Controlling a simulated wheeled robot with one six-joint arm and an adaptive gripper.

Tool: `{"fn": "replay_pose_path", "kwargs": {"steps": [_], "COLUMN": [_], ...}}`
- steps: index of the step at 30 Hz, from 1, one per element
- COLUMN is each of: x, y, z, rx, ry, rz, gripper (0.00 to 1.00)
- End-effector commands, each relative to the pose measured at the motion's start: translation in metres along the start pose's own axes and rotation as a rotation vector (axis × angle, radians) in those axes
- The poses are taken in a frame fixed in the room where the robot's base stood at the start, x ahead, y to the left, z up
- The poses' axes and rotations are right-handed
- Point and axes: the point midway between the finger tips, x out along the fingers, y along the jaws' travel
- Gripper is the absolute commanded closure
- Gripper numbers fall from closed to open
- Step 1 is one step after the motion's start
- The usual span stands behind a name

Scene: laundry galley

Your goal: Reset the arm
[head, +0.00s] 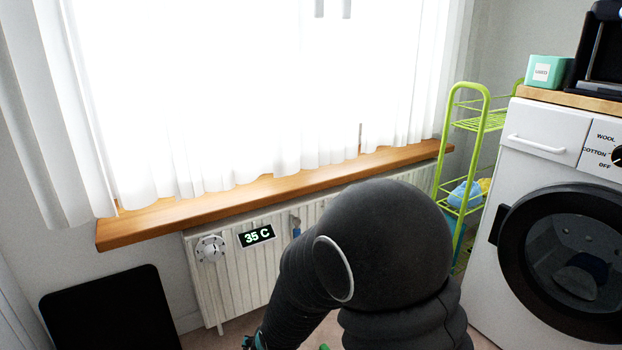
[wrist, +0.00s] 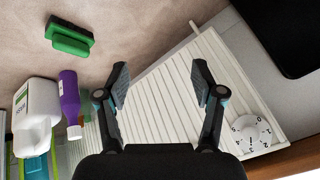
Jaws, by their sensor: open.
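My gripper (wrist: 161,82) shows in the wrist view with its two dark fingers spread wide apart and nothing between them. The white ribbed radiator (wrist: 160,100) lies behind the fingers in that view, and its dial (wrist: 250,133) is right of the right finger. In the head view my dark arm is bent in front of the radiator (head: 215,285). Only a small part of my gripper (head: 252,341) shows there, at the bottom edge, and the rest is cut off.
A green brush (wrist: 69,37), a purple bottle (wrist: 69,98) and a white container (wrist: 37,103) are left of the gripper. A wooden sill (head: 270,194) runs above the radiator. A green rack (head: 483,122) and a washing machine (head: 540,163) stand right. A black panel (head: 110,310) is at lower left.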

Motion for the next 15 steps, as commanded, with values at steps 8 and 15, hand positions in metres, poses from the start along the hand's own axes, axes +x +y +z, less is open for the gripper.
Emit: {"fn": "replay_pose_path", "kwargs": {"steps": [8, 15], "x": [-0.126, -0.228], "y": [0.057, 0.095], "z": [-0.001, 0.003], "rx": [-0.263, -0.373], "ry": [-0.197, -0.297], "rz": [0.148, 0.197], "gripper": [0.32, 0.32]}}
